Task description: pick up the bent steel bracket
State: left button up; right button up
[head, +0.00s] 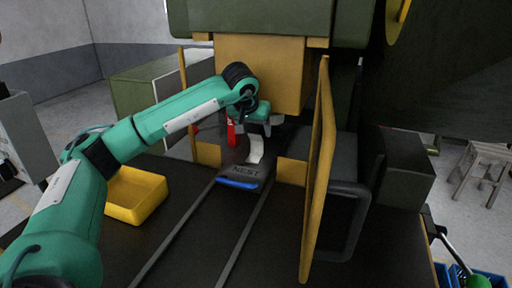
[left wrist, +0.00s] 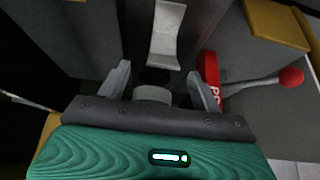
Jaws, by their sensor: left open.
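The bent steel bracket (head: 255,148) is a pale, curved metal strip lying on the dark nest block (head: 240,171) under the press. In the left wrist view the bracket (left wrist: 166,36) shows at top centre, beyond the fingertips. My left gripper (head: 257,126) is above and close to the bracket, partly hiding its upper end in the head view. In the left wrist view its two grey fingers (left wrist: 160,78) are spread apart with nothing between them, and the bracket lies ahead of the gap. My right gripper is not in view.
A red part (head: 231,131) stands left of the gripper; a red-knobbed lever (left wrist: 258,82) is beside the right finger. Yellow guards flank the nest, the near one (head: 319,170) at right. The press (head: 262,72) hangs overhead. A yellow bin (head: 137,196) sits at left.

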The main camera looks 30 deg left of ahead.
aim_at(255, 136)
pick_arm(q)
jog(key=p+x, duration=0.1)
jog(key=x, duration=0.3)
jog(key=shift+a+f+p, duration=0.2)
jog(key=shift+f+p, duration=0.15)
jog(key=shift+f, duration=0.05)
jog(key=shift+w+f, duration=0.2)
jog(key=shift+f, duration=0.05)
jog(key=c, duration=1.2)
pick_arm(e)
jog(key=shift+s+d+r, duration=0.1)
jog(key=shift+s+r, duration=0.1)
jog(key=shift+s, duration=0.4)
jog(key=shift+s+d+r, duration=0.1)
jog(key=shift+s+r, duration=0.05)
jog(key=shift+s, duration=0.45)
